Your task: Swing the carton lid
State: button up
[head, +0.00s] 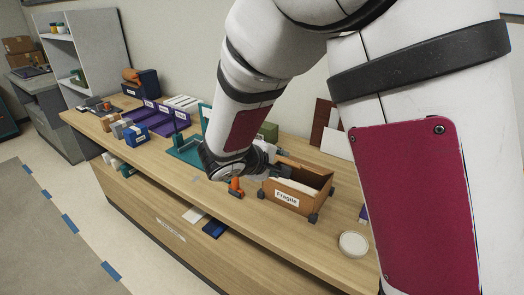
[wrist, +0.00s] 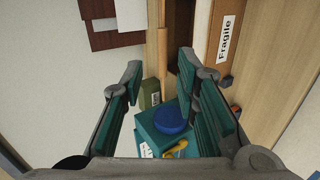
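The brown carton (head: 312,181) with a "Fragile" label stands on the wooden counter, and its top is open. In the wrist view its labelled wall (wrist: 222,45) is at the upper right, beside its dark inside. A thin light-brown strip, which looks like the lid (wrist: 162,62) seen edge-on, runs along the carton's other side. My gripper (head: 276,168) is at the carton's left end in the head view. In the wrist view my gripper (wrist: 160,66) is open, with the strip's end between the fingertips. I cannot tell whether either finger touches it.
A teal box (wrist: 150,128) with a blue round thing (wrist: 170,118) lies below the fingers in the wrist view. An olive box (head: 268,131) stands behind the carton. An orange tool (head: 236,187) is left of it. A round pale dish (head: 353,243) is in front, right.

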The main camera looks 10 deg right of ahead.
aim_at(289, 163)
jog(key=b+x, duration=0.1)
jog(key=x, duration=0.3)
jog(key=a+b+x, duration=0.1)
jog(key=b+x, duration=0.1)
jog(key=x, duration=0.2)
jog(key=shift+w+d+f, duration=0.2)
jog(key=shift+w+f, duration=0.15)
grip_shut()
